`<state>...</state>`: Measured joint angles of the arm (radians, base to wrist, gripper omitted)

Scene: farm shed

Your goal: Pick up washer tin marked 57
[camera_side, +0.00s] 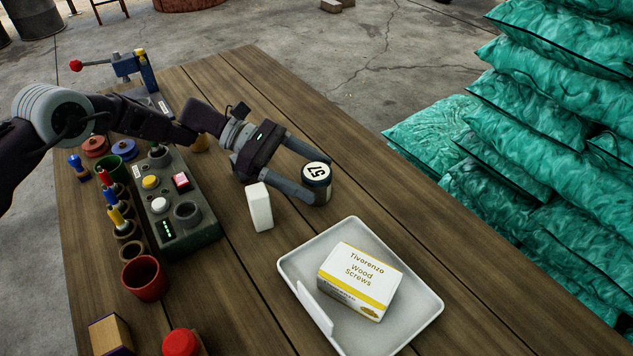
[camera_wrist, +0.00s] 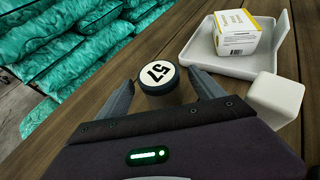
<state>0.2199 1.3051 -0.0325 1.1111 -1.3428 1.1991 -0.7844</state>
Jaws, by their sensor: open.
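The washer tin marked 57 (camera_side: 316,179) is a small dark round tin with a white lid bearing the number. It stands upright on the wooden table. It also shows in the wrist view (camera_wrist: 158,77), ahead of my palm. My gripper (camera_side: 322,174) is open and low over the table, with one finger on either side of the tin. In the wrist view my gripper's fingers (camera_wrist: 165,95) show to the left and right of the tin, with small gaps. I cannot tell whether either finger touches it.
A white block (camera_side: 260,207) stands close to my near finger. A white tray (camera_side: 420,318) holding a Wood Screws box (camera_side: 358,283) lies nearer the camera. A control box (camera_side: 178,205), several screwdrivers and cups stand left. Green sacks (camera_side: 540,150) are stacked beyond the table's right edge.

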